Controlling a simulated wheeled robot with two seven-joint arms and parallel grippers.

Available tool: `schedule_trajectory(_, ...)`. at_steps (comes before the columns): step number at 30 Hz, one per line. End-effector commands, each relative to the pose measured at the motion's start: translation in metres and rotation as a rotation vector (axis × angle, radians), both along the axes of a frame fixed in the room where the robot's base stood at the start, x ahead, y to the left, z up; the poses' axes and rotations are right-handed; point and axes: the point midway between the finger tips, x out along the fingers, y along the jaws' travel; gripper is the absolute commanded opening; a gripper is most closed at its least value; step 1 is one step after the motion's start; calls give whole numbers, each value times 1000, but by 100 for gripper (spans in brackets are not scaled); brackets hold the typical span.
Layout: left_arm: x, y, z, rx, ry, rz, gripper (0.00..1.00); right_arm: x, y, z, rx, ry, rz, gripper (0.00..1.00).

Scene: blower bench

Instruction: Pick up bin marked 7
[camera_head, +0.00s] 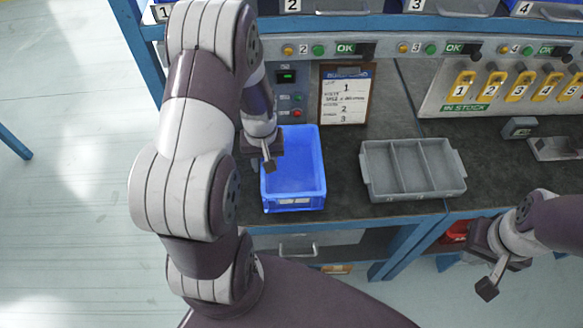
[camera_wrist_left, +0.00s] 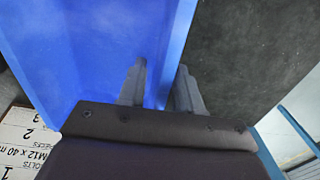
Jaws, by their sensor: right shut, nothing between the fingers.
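No bin with a readable 7 is in view. A blue bin (camera_head: 293,170) stands on the dark bench; the labels on its front are too small to read. My left gripper (camera_head: 268,162) is at the bin's left wall in the head view. In the left wrist view its two fingers (camera_wrist_left: 160,85) are apart, one on the inner side of the blue bin (camera_wrist_left: 85,50) wall and one on the outer side; contact is not clear. My right gripper (camera_head: 488,288) is shut and empty, low at the right, away from the bench top.
A grey divided tray (camera_head: 412,195) stands right of the blue bin. A clipboard (camera_head: 346,95) leans behind it. Bins marked 1 to 4 (camera_head: 335,6) sit on the upper shelf. Yellow numbered holders (camera_head: 490,86) are at the right. Bench surface is free between bin and tray.

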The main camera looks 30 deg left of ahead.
Motion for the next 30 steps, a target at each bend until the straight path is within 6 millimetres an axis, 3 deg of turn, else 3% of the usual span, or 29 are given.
schedule_trajectory(4,-1,-1,-25,-1,2,0,34,0,0,-2,0,0,0,0)
schedule_trajectory(12,0,0,-30,1,-1,0,34,0,0,-2,0,0,0,0)
schedule_trajectory(15,0,0,-30,1,-1,0,2,0,0,-2,0,0,0,0)
schedule_trajectory(16,0,0,-30,1,-1,0,0,0,0,-2,0,0,0,0)
schedule_trajectory(26,1,0,-28,0,-2,0,0,0,0,-2,0,0,0,0)
schedule_trajectory(30,1,0,-19,1,-3,0,0,0,0,-1,0,0,0,0)
